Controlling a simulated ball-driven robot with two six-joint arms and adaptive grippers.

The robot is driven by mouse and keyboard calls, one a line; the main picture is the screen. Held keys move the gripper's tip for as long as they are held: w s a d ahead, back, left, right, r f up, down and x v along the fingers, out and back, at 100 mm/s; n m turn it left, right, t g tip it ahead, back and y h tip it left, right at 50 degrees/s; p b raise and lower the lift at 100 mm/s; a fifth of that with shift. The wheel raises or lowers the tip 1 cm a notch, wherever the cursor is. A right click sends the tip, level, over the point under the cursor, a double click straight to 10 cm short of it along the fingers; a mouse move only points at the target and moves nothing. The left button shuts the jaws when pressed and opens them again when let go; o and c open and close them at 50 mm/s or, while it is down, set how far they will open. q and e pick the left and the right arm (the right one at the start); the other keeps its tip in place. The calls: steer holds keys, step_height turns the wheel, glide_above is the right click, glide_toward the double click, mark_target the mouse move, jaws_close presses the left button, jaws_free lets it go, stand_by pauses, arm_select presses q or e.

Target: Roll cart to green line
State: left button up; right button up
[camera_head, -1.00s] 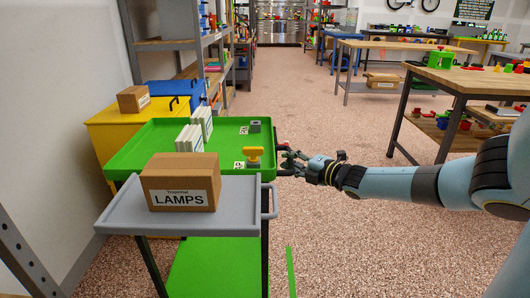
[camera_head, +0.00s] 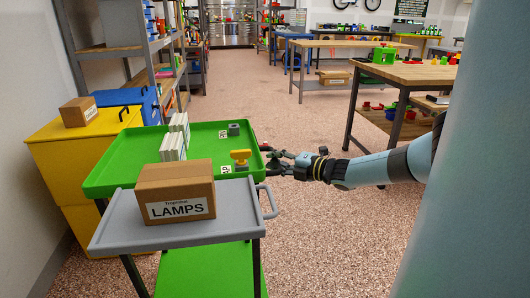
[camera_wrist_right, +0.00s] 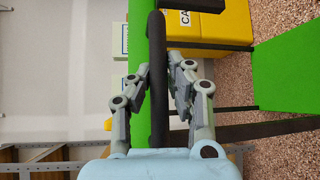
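The cart has a green top tray (camera_head: 112,170) with raised rims, and a green panel (camera_head: 210,272) shows low down in front. A dark handle bar (camera_wrist_right: 157,90) is at its right side. My right gripper (camera_head: 272,161) is at that handle. No green floor line can be made out now. My left gripper is not in view.
A grey tray (camera_head: 115,232) with a LAMPS carton (camera_head: 176,192) stands in front of the green tray. A yellow cabinet (camera_head: 60,150) and shelving (camera_head: 110,52) are at the left. A wooden workbench (camera_head: 410,72) is at the right. The speckled floor aisle (camera_head: 245,85) is clear.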

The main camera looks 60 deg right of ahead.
steer(key=o, duration=0.5)
steer(key=s+a+r, duration=0.1)
steer(key=s, duration=1)
steer(key=shift+s+r, duration=0.4)
